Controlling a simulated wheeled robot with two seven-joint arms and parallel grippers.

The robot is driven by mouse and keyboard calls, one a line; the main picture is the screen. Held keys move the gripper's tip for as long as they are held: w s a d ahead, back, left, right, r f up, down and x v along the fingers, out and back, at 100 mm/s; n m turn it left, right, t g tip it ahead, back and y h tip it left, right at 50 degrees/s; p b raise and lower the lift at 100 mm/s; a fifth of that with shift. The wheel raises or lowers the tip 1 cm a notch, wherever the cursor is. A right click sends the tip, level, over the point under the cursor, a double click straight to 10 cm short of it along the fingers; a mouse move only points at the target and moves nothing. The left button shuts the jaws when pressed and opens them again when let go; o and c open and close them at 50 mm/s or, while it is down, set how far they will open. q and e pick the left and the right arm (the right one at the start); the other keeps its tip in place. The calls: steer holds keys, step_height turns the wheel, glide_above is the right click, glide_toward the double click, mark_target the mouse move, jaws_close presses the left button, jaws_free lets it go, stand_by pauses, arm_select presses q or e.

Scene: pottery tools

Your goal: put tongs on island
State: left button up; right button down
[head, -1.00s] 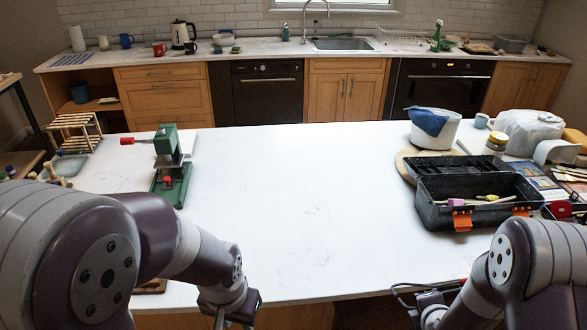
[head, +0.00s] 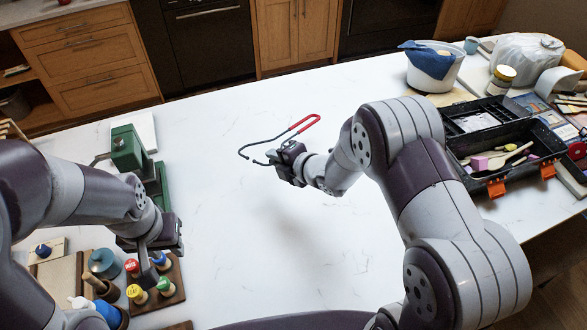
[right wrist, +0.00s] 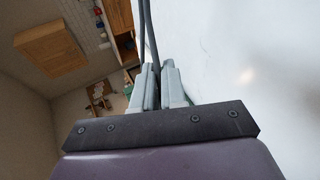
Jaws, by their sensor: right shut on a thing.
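The tongs (head: 303,125), dark metal with a red grip end, are in my right gripper (head: 280,163) over the middle of the white island top (head: 260,240). My right gripper is shut on them. In the right wrist view the fingers (right wrist: 160,84) close around a thin dark part of the tongs (right wrist: 148,30). I cannot tell whether the tongs touch the island top. My left gripper (head: 152,245) hangs over the left side of the island, near small coloured-top bottles; whether its fingers are open is not clear.
A black toolbox (head: 510,150) lies open at the right. Behind it are a white pot with a blue cloth (head: 430,65) and a jar (head: 501,80). A green press (head: 128,150) and a wooden bottle rack (head: 165,300) are at the left. The island's middle is clear.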

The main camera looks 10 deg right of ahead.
steer(key=f+b, duration=0.1)
steer(key=f, duration=0.1)
steer(key=f+b, duration=0.2)
steer(key=f, duration=0.1)
steer(key=w+f+b, duration=0.1)
steer(key=f, duration=0.1)
steer(key=shift+d+f+b, duration=0.1)
steer(key=shift+f+b, duration=0.3)
steer(key=shift+s+f+b, duration=0.2)
steer(key=shift+f+b, duration=0.25)
steer(key=shift+b, duration=0.1)
steer(key=shift+r, duration=0.1)
steer(key=c, duration=1.4)
jaws_free()
steer(key=shift+o, duration=0.2)
